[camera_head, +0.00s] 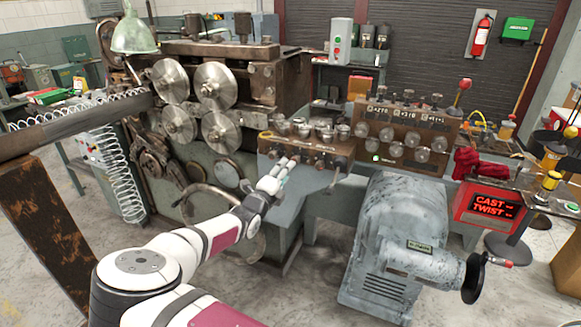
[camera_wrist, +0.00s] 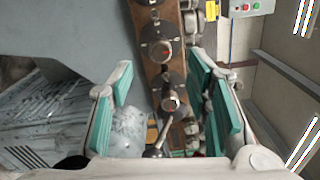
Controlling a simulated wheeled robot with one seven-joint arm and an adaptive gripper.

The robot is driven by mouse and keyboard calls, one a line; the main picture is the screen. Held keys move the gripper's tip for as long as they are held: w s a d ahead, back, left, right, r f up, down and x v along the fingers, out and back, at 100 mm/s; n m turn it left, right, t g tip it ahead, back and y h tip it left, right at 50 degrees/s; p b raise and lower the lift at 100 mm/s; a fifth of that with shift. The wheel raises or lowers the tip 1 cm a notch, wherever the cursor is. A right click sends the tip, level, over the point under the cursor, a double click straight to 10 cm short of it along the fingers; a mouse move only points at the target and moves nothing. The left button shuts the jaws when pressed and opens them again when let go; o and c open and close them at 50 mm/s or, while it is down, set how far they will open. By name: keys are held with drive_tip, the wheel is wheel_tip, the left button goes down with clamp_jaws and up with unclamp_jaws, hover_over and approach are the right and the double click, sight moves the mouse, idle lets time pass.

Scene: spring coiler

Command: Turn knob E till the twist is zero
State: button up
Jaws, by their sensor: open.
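A brown knob panel (camera_head: 341,150) on the coiler carries small knobs on its front. My gripper (camera_head: 289,164) is just in front of the panel's left part. In the wrist view my gripper (camera_wrist: 160,78) is open and empty, its teal pads apart on either side of the panel. Between them show a knob with a red mark (camera_wrist: 164,51) and another knob (camera_wrist: 170,102) closer in; neither looks gripped. No letter is readable, so I cannot tell which is knob E. A red display (camera_head: 494,205) reads CAST and TWIST; its values are too small to read.
A lever with a ball end (camera_wrist: 153,152) is close below the knobs in the wrist view. A second panel (camera_head: 410,130) with round knobs and number readouts stands to the right. A grey motor housing (camera_head: 405,245) is on the floor below. Large rollers (camera_head: 213,86) are at the left.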

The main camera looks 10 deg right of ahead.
drive_tip(key=shift+v, duration=2.6)
